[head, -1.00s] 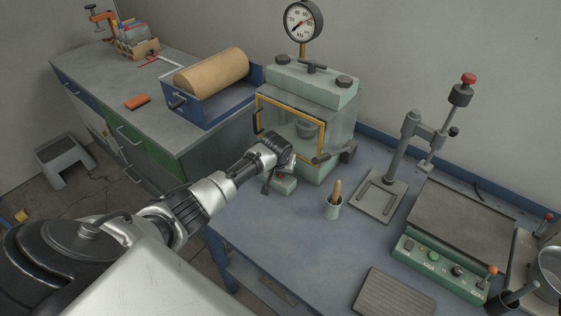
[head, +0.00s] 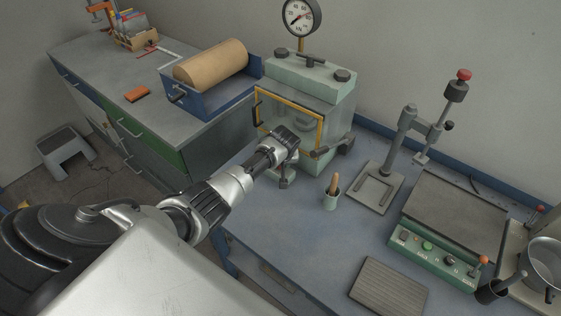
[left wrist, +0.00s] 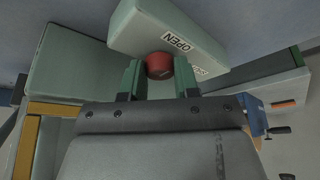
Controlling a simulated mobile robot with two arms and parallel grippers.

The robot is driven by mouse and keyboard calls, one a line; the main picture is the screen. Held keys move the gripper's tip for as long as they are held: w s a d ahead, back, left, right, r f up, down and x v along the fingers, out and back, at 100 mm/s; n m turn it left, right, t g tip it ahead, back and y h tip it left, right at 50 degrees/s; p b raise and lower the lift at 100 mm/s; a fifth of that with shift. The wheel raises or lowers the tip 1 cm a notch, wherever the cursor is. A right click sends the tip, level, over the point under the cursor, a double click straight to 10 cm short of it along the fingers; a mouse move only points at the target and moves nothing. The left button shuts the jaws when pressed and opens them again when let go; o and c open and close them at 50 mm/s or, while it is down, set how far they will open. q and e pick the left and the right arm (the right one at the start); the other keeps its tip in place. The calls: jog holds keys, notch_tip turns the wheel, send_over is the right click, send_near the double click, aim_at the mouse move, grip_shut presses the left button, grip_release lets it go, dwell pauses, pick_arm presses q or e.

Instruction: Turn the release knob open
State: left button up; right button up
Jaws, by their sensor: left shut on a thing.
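The red release knob (left wrist: 159,65) shows in the left wrist view, on a pale green block with an OPEN label (left wrist: 177,43). A second label on the block is partly hidden by a finger. My left gripper (left wrist: 160,78) has its two green fingers on either side of the knob and is shut on it. In the head view my left gripper (head: 284,178) is in front of the pale green chamber (head: 305,110) and hides the knob. My right gripper is not in view.
A cup with a wooden-handled tool (head: 331,196) stands close to the right of my left gripper. A dial gauge (head: 300,17) rises behind the chamber. A stand (head: 378,187) and a green control box (head: 436,256) are further right. The front left of the blue bench is clear.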

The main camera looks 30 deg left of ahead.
pick_arm(q)
jog(key=shift+r, duration=0.1)
jog(key=o, duration=0.9)
jog(key=v, duration=1)
jog(key=shift+r, duration=0.35)
